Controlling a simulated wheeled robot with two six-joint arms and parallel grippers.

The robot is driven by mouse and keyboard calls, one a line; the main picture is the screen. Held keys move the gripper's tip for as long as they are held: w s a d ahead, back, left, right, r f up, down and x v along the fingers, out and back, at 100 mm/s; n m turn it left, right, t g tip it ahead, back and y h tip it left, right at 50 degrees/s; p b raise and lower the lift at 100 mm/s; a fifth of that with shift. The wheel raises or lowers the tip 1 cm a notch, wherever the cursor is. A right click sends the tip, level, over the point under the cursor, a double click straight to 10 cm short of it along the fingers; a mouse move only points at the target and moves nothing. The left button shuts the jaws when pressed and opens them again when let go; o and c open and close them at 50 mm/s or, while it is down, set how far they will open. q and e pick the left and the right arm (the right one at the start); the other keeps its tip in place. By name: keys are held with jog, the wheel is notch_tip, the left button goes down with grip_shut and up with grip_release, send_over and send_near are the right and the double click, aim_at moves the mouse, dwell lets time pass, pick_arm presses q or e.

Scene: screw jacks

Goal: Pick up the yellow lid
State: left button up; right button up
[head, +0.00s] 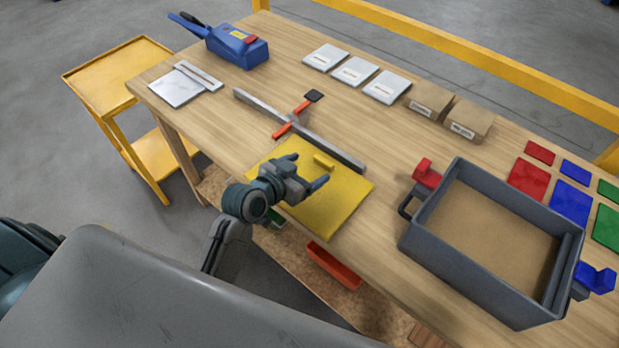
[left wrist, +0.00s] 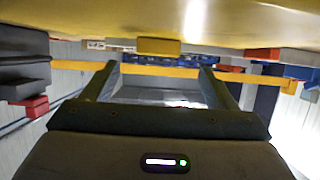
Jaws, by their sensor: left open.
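The yellow lid (head: 345,198) lies flat on the wooden table near its front edge, with a small raised yellow bar handle (head: 324,161) toward its far side. My left gripper (head: 306,170) is over the lid, open and empty, with its fingers spread, a little nearer than the handle. In the left wrist view the picture looks upside down: the lid (left wrist: 100,22) fills the top, its handle (left wrist: 158,46) shows just beyond the two spread fingers (left wrist: 158,82). The gripper hides part of the lid in the head view. My right gripper is not in view.
A grey open box (head: 427,228) with red and blue clamps stands right of the lid. A metal bar (head: 335,150) with a red-handled clamp (head: 290,122) lies just behind it. Blue tool (head: 237,47), white packs (head: 355,71) and cardboard boxes (head: 468,119) stand farther back.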

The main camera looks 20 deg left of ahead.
aim_at(322, 161)
pick_arm(q)
jog(key=p+x, duration=0.1)
jog(key=x, duration=0.2)
jog(key=shift+w+d, duration=0.25)
jog(key=shift+w, duration=0.05)
jog(key=shift+w+d+f, duration=0.15)
jog(key=shift+w+f, duration=0.2)
jog(key=shift+w, duration=0.1)
jog(key=c, duration=1.3)
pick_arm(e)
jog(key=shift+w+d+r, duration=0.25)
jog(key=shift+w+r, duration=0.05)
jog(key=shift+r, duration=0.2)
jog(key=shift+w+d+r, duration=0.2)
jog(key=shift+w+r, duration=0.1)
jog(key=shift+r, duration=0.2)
